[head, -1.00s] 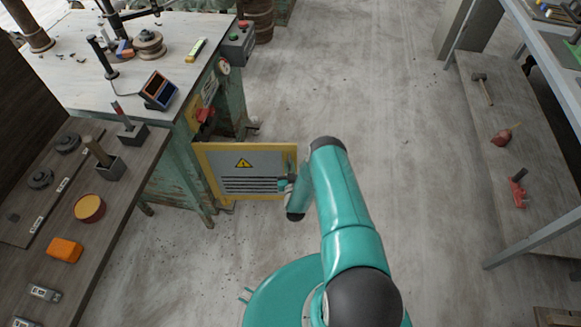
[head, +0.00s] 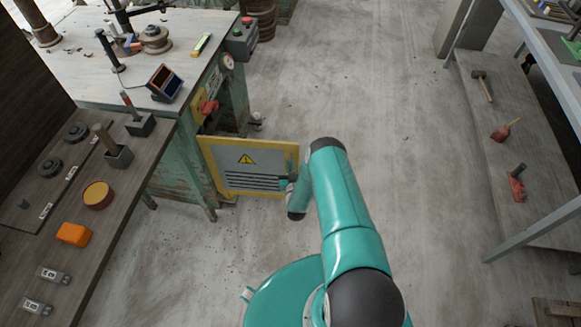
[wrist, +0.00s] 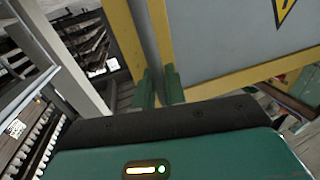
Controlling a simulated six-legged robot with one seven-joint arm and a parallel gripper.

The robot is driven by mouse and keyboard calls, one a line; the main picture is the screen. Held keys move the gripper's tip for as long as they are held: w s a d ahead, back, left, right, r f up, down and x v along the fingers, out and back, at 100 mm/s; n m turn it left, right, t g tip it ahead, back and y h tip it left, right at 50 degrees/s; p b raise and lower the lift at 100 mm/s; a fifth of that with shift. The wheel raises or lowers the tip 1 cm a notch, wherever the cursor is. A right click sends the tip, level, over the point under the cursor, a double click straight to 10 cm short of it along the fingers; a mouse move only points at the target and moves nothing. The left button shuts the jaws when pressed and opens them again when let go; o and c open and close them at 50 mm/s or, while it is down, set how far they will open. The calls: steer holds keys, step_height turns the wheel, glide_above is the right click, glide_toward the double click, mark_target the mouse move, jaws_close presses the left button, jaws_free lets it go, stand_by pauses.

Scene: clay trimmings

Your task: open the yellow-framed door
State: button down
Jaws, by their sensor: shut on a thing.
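The yellow-framed door (head: 236,168) has a grey panel with a warning triangle and vent slots. It stands swung out to the right from the worn green cabinet (head: 180,175), with a dark gap behind it. My gripper (head: 290,184) is at the door's free right side, low in the head view and partly hidden by my arm. In the wrist view my gripper (wrist: 159,88) has its two green fingers close together by the door's yellow edge, shut on part of the door. The exact spot held, and any handle there, is hard to make out.
A wooden bench (head: 125,225) with tubs and tools runs along the left. A red switch (head: 208,107) sits on the cabinet above the door. A shelf with mallets (head: 530,165) stands at the right. The concrete floor (head: 380,110) between is open.

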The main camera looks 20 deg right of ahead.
steer(key=shift+a, duration=0.1)
steer(key=c, duration=1.5)
jaws_free()
steer(key=shift+c, duration=0.2)
steer(key=shift+s, duration=0.1)
steer(key=v, duration=1.3)
steer(key=shift+s, duration=0.25)
steer(key=shift+a, duration=0.1)
